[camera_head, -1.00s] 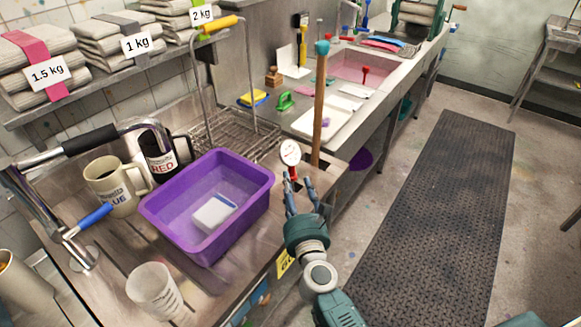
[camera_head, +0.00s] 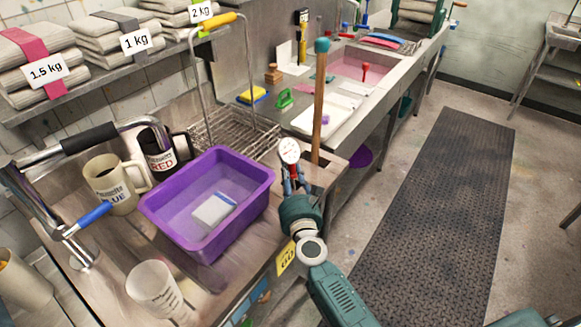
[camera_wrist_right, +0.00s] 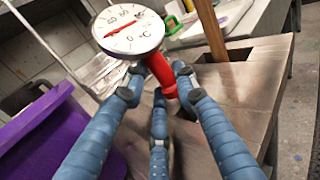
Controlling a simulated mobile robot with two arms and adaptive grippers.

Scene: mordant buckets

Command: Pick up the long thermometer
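The long thermometer (camera_head: 289,150) has a round white dial and a red part below it. It stands just in front of the wooden stick, right of the purple tub. In the right wrist view its dial (camera_wrist_right: 128,30) faces me, with the red part tilted below. My right gripper (camera_head: 295,180) is at the red part. In the wrist view its blue fingers (camera_wrist_right: 156,82) lie around the red part, with a gap visible on the left side; firm contact does not show. The thermometer's lower end is hidden. My left gripper is not in view.
A purple tub (camera_head: 158,212) with water and a white block stands left of my right gripper. A wooden stick (camera_head: 319,105) rises close behind the thermometer. A wire rack (camera_head: 235,135), two mugs and a clear beaker (camera_head: 155,288) are also on the counter.

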